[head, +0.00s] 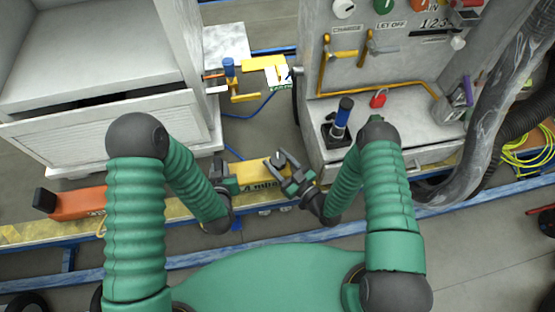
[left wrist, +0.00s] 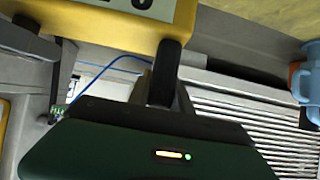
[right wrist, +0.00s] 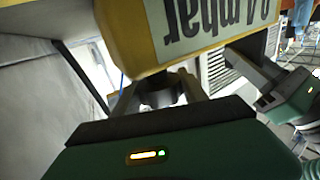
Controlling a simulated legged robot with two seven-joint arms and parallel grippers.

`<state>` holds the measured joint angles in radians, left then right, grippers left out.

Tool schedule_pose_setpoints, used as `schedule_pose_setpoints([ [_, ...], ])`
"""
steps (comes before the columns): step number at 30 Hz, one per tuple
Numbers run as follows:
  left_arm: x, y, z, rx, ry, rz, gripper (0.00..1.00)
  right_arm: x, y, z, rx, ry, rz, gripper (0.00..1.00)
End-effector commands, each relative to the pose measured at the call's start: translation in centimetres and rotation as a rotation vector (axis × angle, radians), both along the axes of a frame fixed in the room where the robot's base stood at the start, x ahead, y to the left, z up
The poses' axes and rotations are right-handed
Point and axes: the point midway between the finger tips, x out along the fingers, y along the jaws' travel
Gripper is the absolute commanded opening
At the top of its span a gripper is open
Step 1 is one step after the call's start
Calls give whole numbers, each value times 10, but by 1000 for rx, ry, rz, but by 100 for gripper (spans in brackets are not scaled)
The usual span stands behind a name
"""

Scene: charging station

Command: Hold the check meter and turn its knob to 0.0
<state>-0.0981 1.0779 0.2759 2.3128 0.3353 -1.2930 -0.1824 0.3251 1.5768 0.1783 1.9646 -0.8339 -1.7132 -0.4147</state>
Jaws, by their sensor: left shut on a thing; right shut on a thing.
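The check meter (head: 250,171) is a yellow box with a pale display, held between my two grippers in the head view. The display reads partly as "mbar"; its digits are partly cut off, upside down in the right wrist view (right wrist: 145,45). My left gripper (head: 227,180) is shut on the meter's left side; the meter's yellow edge is at the top of the left wrist view (left wrist: 100,22). My right gripper (head: 285,170) is at its right end, shut on a dark round part, apparently the knob (right wrist: 158,94). The fingers hide much of the knob.
A grey panel with levers and knobs (head: 375,65) stands at the back right. A blue-handled tool (head: 342,115) and a red padlock (head: 379,98) are on its ledge. A grey cabinet (head: 95,60) is at left. An orange object (head: 75,204) lies on the left.

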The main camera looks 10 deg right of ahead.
Motion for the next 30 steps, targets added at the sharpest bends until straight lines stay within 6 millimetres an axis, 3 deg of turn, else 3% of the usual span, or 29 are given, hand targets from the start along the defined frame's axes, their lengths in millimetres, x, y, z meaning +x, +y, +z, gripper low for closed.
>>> schedule_pose_setpoints([
  [18, 0, 1, 0, 2, 1, 3, 0, 0, -1, 0, 3, 2, -453, 10],
  [30, 0, 1, 0, 1, 1, 2, 0, 0, -2, 0, 0, 2, -610, 10],
])
